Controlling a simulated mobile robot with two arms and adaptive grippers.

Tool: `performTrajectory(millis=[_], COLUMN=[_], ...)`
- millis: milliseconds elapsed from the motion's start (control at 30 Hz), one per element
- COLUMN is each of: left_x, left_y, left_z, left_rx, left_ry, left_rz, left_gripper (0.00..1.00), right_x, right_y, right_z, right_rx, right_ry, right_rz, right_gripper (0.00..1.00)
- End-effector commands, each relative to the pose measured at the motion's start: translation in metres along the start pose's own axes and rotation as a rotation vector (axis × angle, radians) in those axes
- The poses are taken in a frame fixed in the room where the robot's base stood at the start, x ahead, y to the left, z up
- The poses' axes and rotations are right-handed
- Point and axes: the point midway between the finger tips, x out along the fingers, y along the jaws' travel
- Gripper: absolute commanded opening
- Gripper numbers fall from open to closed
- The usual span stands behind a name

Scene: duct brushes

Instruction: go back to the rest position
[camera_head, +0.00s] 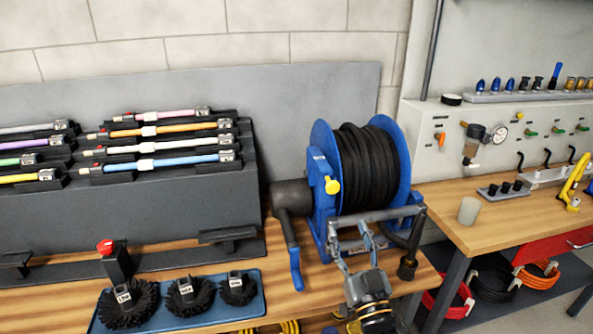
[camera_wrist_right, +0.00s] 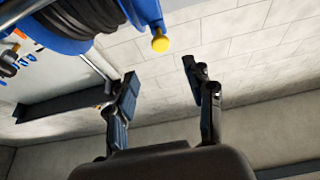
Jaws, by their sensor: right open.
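My right gripper (camera_head: 350,234) is in front of the blue hose reel, low in the middle of the head view. Its two fingers point up and away and stand apart with nothing between them. In the right wrist view the open fingers (camera_wrist_right: 160,78) show against a pale block wall. My left gripper is not in view. Three black round brushes (camera_head: 183,293) with white labels sit on a blue tray (camera_head: 222,312) at the front of the left bench.
The blue reel (camera_head: 322,137) with black hose stands on the wooden bench, close behind my right gripper. A grey rack (camera_head: 180,200) holds coloured rods at left. A grey cup (camera_head: 469,211) stands on the right bench (camera_head: 450,190). A valve panel is behind it.

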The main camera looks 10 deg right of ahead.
Motion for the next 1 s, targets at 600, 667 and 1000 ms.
performTrajectory(millis=[600,667,1000], left_x=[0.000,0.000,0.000], left_y=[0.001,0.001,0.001], left_z=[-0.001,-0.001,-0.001], left_rx=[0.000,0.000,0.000], left_ry=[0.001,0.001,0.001], left_rz=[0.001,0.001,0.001], left_gripper=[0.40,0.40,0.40], right_x=[-0.221,-0.244,-0.349], right_y=[0.013,0.009,-0.006], right_z=[0.127,0.128,0.112], right_rx=[-0.060,-0.065,-0.098], right_ry=[-1.145,-1.230,-1.611], right_rz=[0.050,0.029,-0.111], right_gripper=[0.53,0.53,0.53])
